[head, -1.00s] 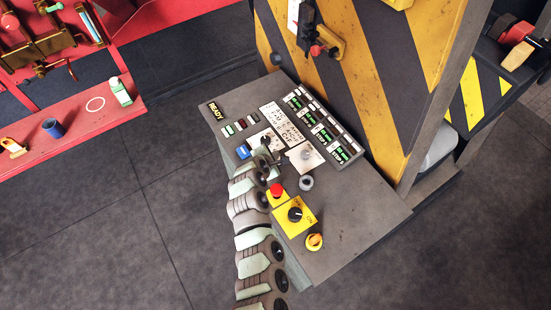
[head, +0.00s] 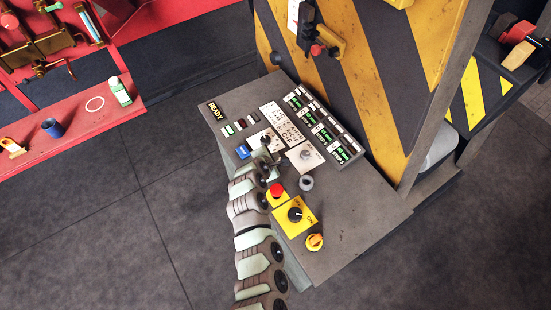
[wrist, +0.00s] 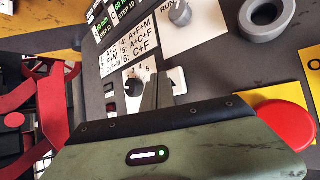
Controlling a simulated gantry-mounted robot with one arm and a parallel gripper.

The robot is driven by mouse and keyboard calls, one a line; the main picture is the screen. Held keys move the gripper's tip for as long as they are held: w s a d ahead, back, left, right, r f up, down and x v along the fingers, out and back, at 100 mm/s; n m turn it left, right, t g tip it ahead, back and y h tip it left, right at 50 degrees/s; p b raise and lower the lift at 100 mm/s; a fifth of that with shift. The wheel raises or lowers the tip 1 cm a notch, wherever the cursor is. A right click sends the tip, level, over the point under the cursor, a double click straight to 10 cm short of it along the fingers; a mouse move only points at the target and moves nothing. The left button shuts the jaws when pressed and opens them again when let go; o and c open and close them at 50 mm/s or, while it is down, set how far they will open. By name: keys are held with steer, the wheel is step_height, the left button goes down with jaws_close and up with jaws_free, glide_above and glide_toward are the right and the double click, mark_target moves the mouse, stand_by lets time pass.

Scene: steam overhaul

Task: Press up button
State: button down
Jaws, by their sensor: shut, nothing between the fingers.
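The grey control panel (head: 352,212) carries many controls; I cannot make out an "up" label on any of them. My gripper (head: 266,152) is low over the panel, by a white plate with a black numbered dial. The wrist view shows my gripper (wrist: 158,90) shut and empty, its tips just right of the black dial (wrist: 134,86). Whether they touch the panel I cannot tell. A blue button (head: 242,152) sits left of the gripper. Small buttons (head: 240,125) in green, white and red lie beyond it. The fingers hide part of the dial's plate.
A red emergency stop (head: 276,190), a yellow-plated rotary switch (head: 295,214) and an orange knob (head: 315,242) lie on the near side. A RUN knob (wrist: 180,12) and grey ring (wrist: 267,20) stand nearby. A striped yellow-black wall (head: 375,80) rises behind.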

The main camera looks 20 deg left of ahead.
steer(key=shift+f+b, duration=0.4)
steer(key=shift+f, duration=0.25)
stand_by(0.4)
steer(key=shift+r, duration=0.1)
steer(key=shift+r+p, duration=0.8)
steer(key=shift+r, duration=0.2)
step_height(320, 180, up, 6)
steer(key=p, duration=0.3)
steer(key=shift+p, duration=0.4)
stand_by(0.4)
